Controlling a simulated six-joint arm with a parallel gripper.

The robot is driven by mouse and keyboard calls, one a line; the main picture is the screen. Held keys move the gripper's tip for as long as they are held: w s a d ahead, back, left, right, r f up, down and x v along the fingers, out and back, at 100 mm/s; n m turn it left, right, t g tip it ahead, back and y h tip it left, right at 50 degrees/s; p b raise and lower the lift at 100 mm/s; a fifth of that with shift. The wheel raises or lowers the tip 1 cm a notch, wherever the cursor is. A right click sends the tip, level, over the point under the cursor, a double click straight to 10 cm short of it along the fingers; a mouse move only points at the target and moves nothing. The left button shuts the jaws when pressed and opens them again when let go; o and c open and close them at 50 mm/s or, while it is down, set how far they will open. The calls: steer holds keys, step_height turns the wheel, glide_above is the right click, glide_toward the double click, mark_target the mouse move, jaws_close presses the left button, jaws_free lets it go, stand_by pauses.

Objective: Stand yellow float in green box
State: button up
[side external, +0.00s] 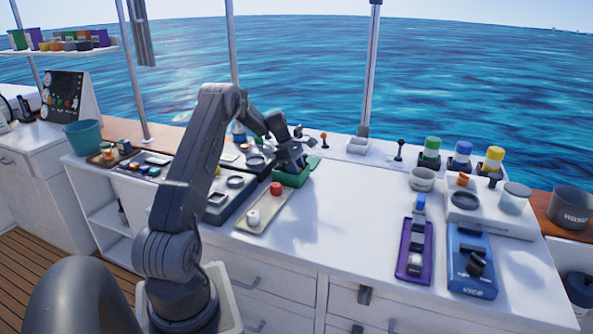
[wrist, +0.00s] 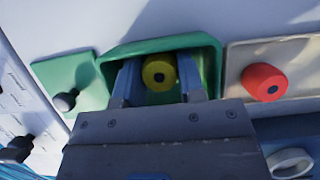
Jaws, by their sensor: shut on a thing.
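I cannot tell whether the float touches the box floor. In the side external view, my gripper (side external: 292,160) points down over the green box (side external: 297,176). The float is hidden there.
A tray (side external: 262,215) with a red float (side external: 276,188) and a white float (side external: 253,217) lies beside the green box. A green plate with a dark knob (wrist: 66,101) adjoins the box. The counter to the right is clear up to the purple holder (side external: 414,250).

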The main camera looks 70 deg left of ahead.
steer(key=shift+f, duration=0.1)
steer(key=o, duration=0.9)
